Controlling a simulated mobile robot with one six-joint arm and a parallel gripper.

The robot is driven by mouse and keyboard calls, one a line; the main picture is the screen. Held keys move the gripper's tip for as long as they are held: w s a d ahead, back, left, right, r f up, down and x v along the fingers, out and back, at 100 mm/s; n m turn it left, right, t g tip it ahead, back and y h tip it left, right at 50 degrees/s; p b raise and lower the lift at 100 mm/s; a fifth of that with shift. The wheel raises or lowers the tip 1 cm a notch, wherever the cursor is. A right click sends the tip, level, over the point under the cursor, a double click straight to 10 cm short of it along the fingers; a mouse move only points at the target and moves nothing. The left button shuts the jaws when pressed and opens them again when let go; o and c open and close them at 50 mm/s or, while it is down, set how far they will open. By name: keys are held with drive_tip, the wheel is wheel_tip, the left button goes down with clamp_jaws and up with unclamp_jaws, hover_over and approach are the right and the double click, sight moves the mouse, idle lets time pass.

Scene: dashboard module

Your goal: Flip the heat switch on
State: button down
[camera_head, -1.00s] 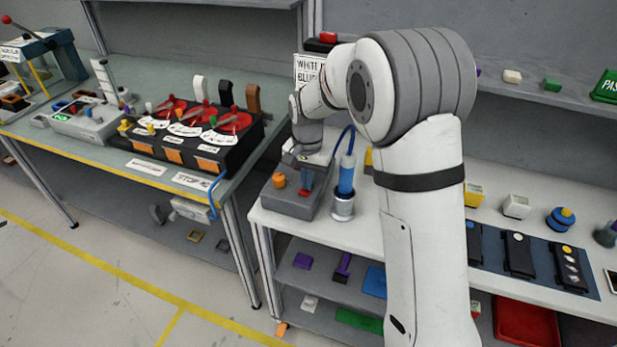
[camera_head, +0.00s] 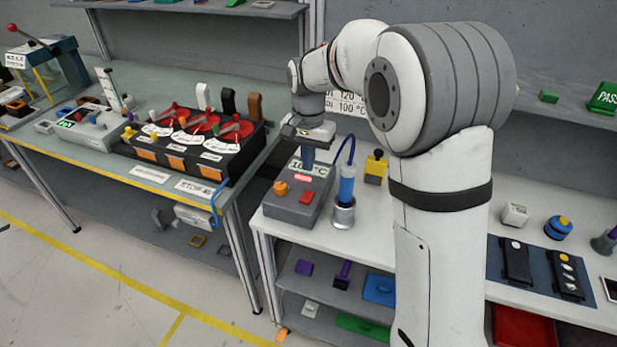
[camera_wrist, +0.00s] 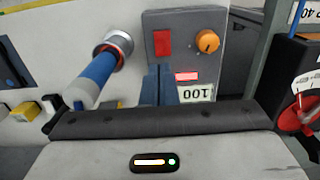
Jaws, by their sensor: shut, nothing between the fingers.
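The heat unit is a grey box (camera_head: 290,212) on the white bench, with a red switch (camera_head: 307,197), an orange knob (camera_head: 281,188), a small red label or light and a panel reading 100 °C (camera_head: 316,168). In the wrist view the red switch (camera_wrist: 162,42) sits beside the orange knob (camera_wrist: 208,41), with the 100 panel (camera_wrist: 197,93) nearer. My gripper (camera_head: 308,160) is shut and empty, pointing down above the box's back part, apart from the switch. Its blue fingers (camera_wrist: 160,82) show in the wrist view. I cannot tell the switch's tilt.
A blue-handled tool (camera_head: 347,183) stands in a metal holder (camera_head: 343,214) close to the box's right, with a blue cable. A yellow block (camera_head: 375,168) is behind it. A black panel with red dials (camera_head: 190,150) is on the left table, across a gap.

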drive_tip(key=shift+r, duration=2.15)
drive_tip(key=s+d+r+n+t, duration=0.2)
drive_tip(key=s+d+r, duration=0.1)
drive_tip(key=s+d, duration=0.75)
drive_tip(key=s+d+f+n, duration=0.1)
drive_tip(key=s+d+f, duration=0.1)
drive_tip(key=s, duration=0.5)
drive_tip(key=s+d+f+n+t, duration=0.1)
drive_tip(key=s+d, duration=0.2)
drive_tip(key=s, duration=0.5)
drive_tip(key=shift+d+f, duration=0.3)
drive_tip(key=shift+f, duration=0.05)
